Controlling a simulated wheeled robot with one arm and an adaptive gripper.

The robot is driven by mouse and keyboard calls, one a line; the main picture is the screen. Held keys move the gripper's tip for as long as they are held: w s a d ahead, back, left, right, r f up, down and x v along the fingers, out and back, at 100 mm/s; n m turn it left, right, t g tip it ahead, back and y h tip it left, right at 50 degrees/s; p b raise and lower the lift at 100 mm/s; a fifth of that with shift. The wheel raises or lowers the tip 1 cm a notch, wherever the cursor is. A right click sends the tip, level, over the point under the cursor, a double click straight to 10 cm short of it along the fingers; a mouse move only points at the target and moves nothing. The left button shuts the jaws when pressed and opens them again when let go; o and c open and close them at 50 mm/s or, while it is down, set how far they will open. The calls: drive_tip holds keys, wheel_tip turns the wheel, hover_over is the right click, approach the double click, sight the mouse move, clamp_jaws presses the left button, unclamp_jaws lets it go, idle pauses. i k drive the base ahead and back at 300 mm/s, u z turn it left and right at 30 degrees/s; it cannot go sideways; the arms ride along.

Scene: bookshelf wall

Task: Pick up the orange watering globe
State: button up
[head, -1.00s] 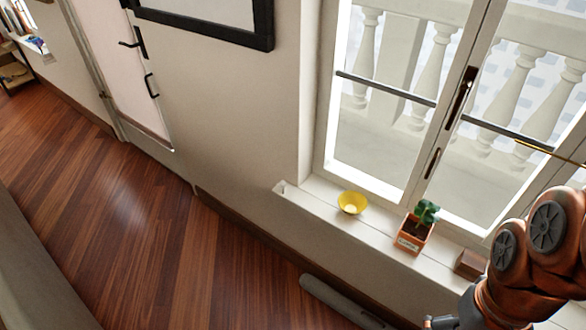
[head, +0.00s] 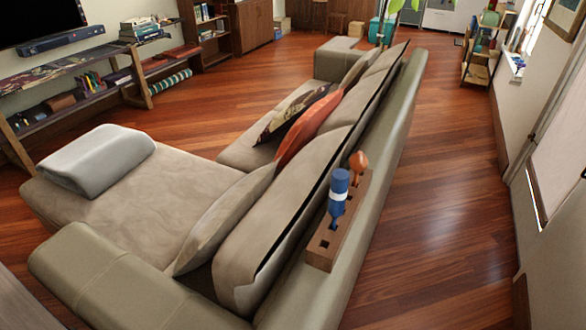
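The orange watering globe (head: 358,163) stands with its round bulb up at the far end of a brown wooden rack (head: 320,254). The rack lies along the top of the sofa's back. A blue globe-like piece (head: 339,181) with a pale band stands in the same rack, nearer to me. It stands close in front of the orange one; the orange one's lower part is hard to make out. The near end of the rack shows empty square holes. My gripper is not in view.
The beige sofa (head: 120,274) fills the middle, with cushions and a folded grey blanket (head: 98,160). Bare wooden floor (head: 430,235) runs between the sofa's back and the right wall. A shelf unit (head: 481,50) stands at the far right.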

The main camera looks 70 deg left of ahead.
sight(358, 162)
drive_tip(key=u, duration=0.8)
drive_tip(key=i, duration=1.65)
drive_tip(key=u, duration=3.75)
